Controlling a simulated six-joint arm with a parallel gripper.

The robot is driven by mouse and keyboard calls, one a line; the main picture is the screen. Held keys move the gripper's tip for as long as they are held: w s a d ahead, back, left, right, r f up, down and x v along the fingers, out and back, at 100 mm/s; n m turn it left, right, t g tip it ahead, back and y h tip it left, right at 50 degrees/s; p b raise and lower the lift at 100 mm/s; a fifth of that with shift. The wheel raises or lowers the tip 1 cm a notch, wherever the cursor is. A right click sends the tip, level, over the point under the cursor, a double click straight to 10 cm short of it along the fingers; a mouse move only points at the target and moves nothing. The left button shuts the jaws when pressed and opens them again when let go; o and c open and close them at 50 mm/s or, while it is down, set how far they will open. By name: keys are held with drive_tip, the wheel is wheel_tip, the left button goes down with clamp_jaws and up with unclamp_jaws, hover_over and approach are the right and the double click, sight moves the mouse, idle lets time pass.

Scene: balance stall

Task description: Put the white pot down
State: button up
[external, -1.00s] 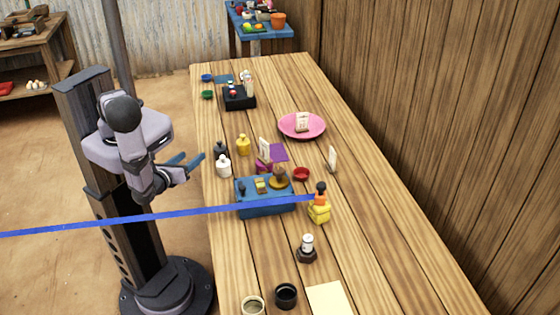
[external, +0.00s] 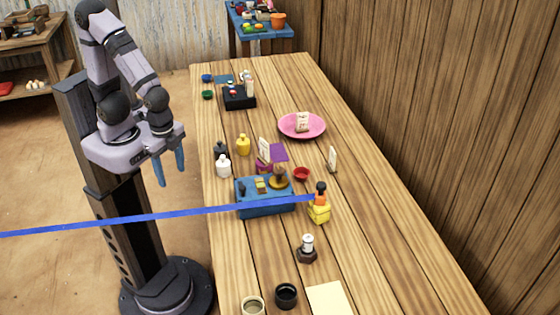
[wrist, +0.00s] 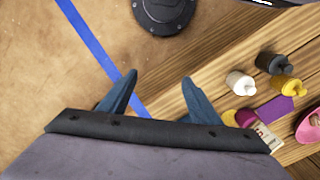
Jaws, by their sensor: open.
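A small white pot (external: 223,167) with a narrow neck stands upright near the left edge of the wooden table, in front of a dark pot (external: 220,149) and a yellow pot (external: 243,145). The white pot also shows in the wrist view (wrist: 240,83), right of my fingers. My gripper (external: 169,177) is open and empty, with its blue fingers pointing down. It is left of the table edge and apart from the white pot. In the wrist view, nothing is between the fingertips (wrist: 160,80).
A blue box (external: 265,208) with small things on it stands close to the pots. A blue strip (external: 120,220) crosses the external view. A pink plate (external: 301,134) and a red bowl (external: 301,174) lie farther right. Bare table shows around the plate.

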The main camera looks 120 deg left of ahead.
sight(222, 157)
drive_tip(key=shift+o, duration=0.4)
drive_tip(key=shift+w+r, duration=0.15)
drive_tip(key=shift+w, duration=0.05)
drive_tip(key=shift+d, duration=0.1)
drive_tip(key=s+a+f+n+b, duration=0.1)
drive_tip(key=a+f+n, duration=0.15)
drive_tip(key=a, duration=0.25)
drive_tip(key=s+a+f+n+g+h, duration=0.1)
drive_tip(key=a+n, duration=0.2)
drive_tip(key=a, duration=0.2)
drive_tip(key=s+a+f+n+b, duration=0.1)
drive_tip(key=a+f+n, duration=0.15)
drive_tip(key=a, duration=0.25)
drive_tip(key=w+a+n, duration=0.1)
drive_tip(key=a+n, duration=0.1)
drive_tip(key=n, duration=0.2)
drive_tip(key=w+a+r+n, duration=0.1)
drive_tip(key=w+a+n, duration=0.1)
drive_tip(key=n, duration=0.3)
drive_tip(key=w+a+n+t, duration=0.1)
drive_tip(key=a+n, duration=0.1)
drive_tip(key=n, duration=0.3)
drive_tip(key=shift+w+a+r+y, duration=0.15)
drive_tip(key=shift+w+a+y, duration=0.15)
drive_tip(key=shift+y, duration=0.1)
drive_tip(key=n, duration=0.4)
drive_tip(key=shift+w, duration=0.1)
drive_tip(key=n, duration=0.5)
drive_tip(key=shift+a+n, duration=0.1)
drive_tip(key=shift+n, duration=0.3)
